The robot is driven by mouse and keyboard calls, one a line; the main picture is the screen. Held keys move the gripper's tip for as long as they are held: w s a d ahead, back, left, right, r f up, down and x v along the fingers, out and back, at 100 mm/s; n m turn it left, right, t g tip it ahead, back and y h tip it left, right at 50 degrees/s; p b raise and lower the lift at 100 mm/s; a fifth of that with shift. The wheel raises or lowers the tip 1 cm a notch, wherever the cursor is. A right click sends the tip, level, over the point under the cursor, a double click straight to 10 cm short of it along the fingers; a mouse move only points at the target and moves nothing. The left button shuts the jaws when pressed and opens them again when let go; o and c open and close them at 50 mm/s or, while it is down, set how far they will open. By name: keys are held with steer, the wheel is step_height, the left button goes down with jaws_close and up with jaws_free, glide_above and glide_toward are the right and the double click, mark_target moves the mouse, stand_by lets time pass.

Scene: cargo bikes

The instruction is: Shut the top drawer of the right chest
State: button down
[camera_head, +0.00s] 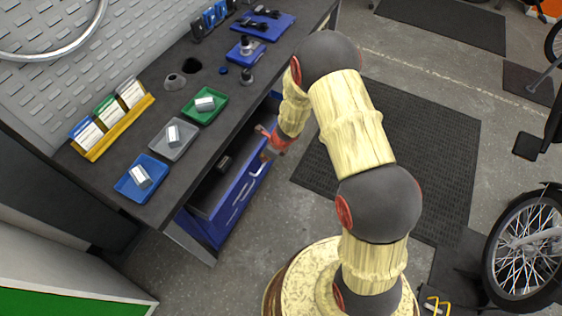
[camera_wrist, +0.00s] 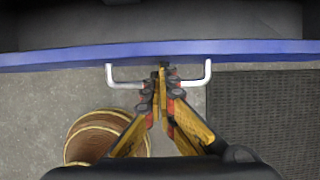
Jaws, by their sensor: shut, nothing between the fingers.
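A blue chest (camera_head: 238,200) stands under the dark workbench, and its top drawer (camera_head: 213,183) is pulled out, showing a dark inside. A white handle (camera_head: 258,168) is on the drawer front. In the wrist view, the blue drawer front (camera_wrist: 60,58) crosses the picture near the top, with the white handle (camera_wrist: 190,82) sticking out from it. My gripper (camera_head: 268,152) is at the drawer front beside the handle. In the wrist view, my gripper (camera_wrist: 163,75) has its fingers together and empty, overlapping the middle of the handle. I cannot tell whether they touch it.
The bench top (camera_head: 150,215) overhangs the chest and carries a blue tray (camera_head: 125,188), a grey tray (camera_head: 185,152) and a green tray (camera_head: 215,112). A black floor mat (camera_head: 430,130) lies to the right. A bike wheel (camera_head: 525,250) stands at the far right.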

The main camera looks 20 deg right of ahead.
steer(key=w+a+p, duration=0.4)
steer(key=w+a, duration=0.2)
stand_by(0.5)
